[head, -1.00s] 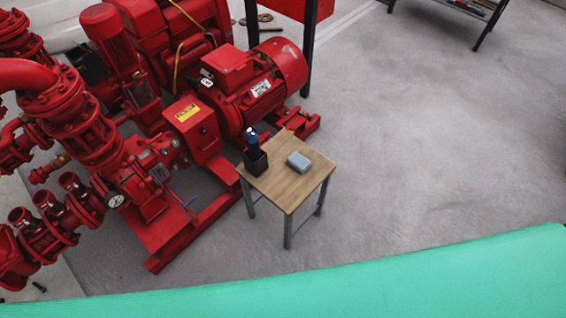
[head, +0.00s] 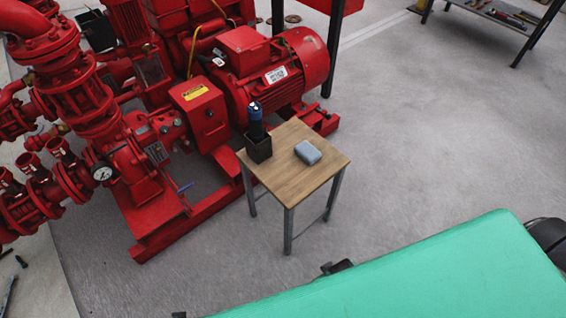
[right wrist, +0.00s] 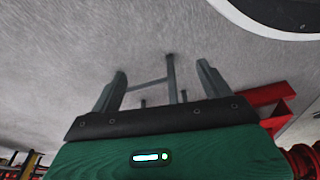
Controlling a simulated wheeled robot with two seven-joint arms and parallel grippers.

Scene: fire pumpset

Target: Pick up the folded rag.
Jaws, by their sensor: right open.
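The folded rag (head: 308,152) is a small blue-grey pad lying flat on the right part of a small wooden-topped table (head: 290,188) with grey metal legs. In the head view no gripper is near it or touching it. My right gripper (right wrist: 162,72) shows in the right wrist view with its two grey fingers spread apart. Nothing is held between them, and grey floor lies beyond. The rag does not show in that view. My left gripper is not in view.
A black holder (head: 258,149) with a dark blue-topped flashlight (head: 255,118) stands left of the rag. The red pump set (head: 270,75) crowds behind and left of the table. A tool shelf (head: 500,22) stands at the far right. The floor right of the table is clear.

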